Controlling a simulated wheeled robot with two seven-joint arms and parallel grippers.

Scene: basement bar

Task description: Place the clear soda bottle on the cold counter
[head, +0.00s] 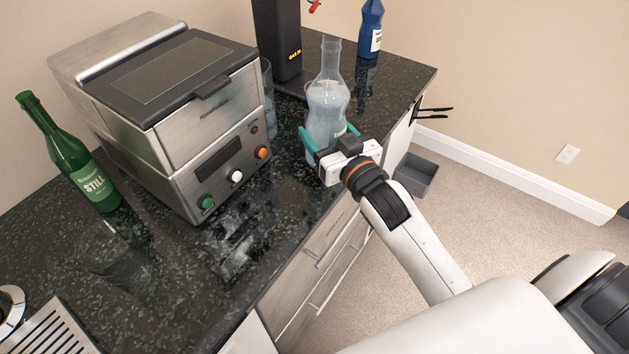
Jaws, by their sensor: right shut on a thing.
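The clear soda bottle (328,101) stands upright in the head view, at the front edge of the dark speckled counter (300,190). My right gripper (322,142) is shut around the bottle's lower body, with teal fingers on either side of it. The wrist hides part of the bottle's base, so I cannot tell whether it touches the counter. The left gripper is not in view. No surface in view is marked as the cold counter.
A steel oven-like appliance (215,125) stands left of the bottle. A green bottle (80,160) stands further left. A black dispenser (277,40) and a blue bottle (371,30) stand behind. A grey bin (415,175) is on the floor.

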